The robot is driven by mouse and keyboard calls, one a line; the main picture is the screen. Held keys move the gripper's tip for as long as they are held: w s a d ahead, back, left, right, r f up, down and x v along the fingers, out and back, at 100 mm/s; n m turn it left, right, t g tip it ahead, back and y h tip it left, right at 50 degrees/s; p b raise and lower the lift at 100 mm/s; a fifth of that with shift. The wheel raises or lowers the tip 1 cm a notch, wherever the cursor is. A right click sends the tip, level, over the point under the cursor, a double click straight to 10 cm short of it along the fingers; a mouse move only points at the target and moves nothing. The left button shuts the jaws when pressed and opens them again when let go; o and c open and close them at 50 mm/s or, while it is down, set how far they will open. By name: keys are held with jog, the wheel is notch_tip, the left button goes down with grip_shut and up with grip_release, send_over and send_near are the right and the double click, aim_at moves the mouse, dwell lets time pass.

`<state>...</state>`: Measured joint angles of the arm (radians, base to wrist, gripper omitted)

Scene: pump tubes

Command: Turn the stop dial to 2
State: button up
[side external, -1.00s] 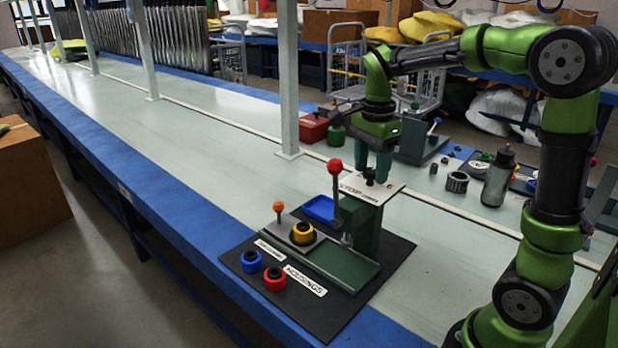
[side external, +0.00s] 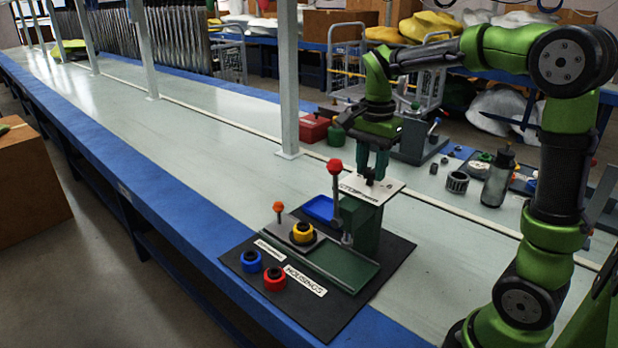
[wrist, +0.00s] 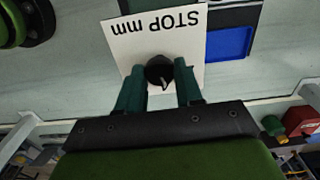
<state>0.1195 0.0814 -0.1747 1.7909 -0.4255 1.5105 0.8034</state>
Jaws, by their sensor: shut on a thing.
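The stop dial is a small black knob (wrist: 160,72) with a pale pointer line, on a white plate (wrist: 122,40) marked "STOP mm". In the side view the plate (side external: 394,187) tops the green block of the press fixture. My gripper (side external: 374,178) points down over the plate. In the wrist view its two dark green fingers are on either side of the knob, shut on it. The fingers hide most of the dial's number marks, so I cannot read the setting.
A red-knobbed lever (side external: 335,166) stands close left of the plate. Yellow (side external: 303,232), blue (side external: 251,261) and red (side external: 275,279) housings are at the front. A grey bottle (side external: 497,180) stands to the right. The bench at left is clear.

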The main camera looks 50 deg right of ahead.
aim_at(371, 170)
jog(key=n, duration=0.4)
jog(key=shift+n, duration=2.2)
jog(key=o, duration=1)
jog(key=shift+o, duration=0.2)
jog(key=shift+r, duration=0.15)
notch_tip(371, 170, up, 17)
jog(key=shift+f, duration=0.2)
jog(key=s+a+f+n+t+y, duration=0.1)
jog(key=s+a+f+n+t, duration=0.1)
jog(key=s+a+f, duration=0.3)
jog(key=s+a+f+n+t+y, duration=0.1)
jog(key=s+a+f+n+t, duration=0.2)
jog(key=s+a+f+t, duration=0.2)
jog(key=a+f, duration=0.3)
jog(key=f, duration=0.2)
jog(key=shift+s+a+f, duration=0.15)
jog(key=shift+s, duration=0.2)
